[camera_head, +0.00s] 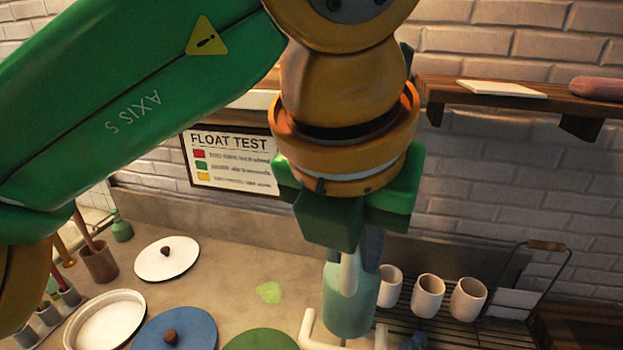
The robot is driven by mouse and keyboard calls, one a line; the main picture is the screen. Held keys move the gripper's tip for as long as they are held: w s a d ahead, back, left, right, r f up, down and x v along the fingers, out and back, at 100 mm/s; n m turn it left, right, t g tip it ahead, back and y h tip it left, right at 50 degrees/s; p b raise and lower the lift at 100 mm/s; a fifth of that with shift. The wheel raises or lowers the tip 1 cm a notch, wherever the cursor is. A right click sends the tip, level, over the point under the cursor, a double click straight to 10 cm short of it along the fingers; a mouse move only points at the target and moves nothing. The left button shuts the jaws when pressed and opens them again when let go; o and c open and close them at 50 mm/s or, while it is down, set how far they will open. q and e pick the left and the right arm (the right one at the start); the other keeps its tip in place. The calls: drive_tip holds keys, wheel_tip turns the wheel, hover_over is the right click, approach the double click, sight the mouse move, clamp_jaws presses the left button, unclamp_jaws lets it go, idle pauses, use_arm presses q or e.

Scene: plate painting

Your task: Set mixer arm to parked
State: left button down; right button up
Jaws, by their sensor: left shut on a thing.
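My left gripper (359,262) reaches down from the top centre, with its green body and wrist over the counter. It is shut on a pale upright rod (348,275), which stands in front of a teal cylinder (350,312). Cream bent pipes (309,328) show beside the cylinder at the bottom edge. I cannot tell which of these parts is the mixer arm, or whether the rod joins the cylinder. The gripper body hides the top of the rod. My right gripper is not in view.
White cups (428,296) stand on a dark rack to the right, close to the cylinder. A white lid (167,258), a blue lid (174,329) and a white bowl (104,322) lie at left. A wooden shelf (530,103) juts from the brick wall.

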use_arm(q)
drive_tip(key=c, duration=0.8)
unclamp_jaws()
drive_tip(key=shift+d, duration=0.15)
drive_tip(key=shift+o, duration=0.2)
drive_tip(key=shift+w+d, duration=0.15)
drive_tip(key=shift+d, duration=0.15)
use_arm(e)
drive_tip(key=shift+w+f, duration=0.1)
use_arm(q)
drive_tip(key=v, duration=0.7)
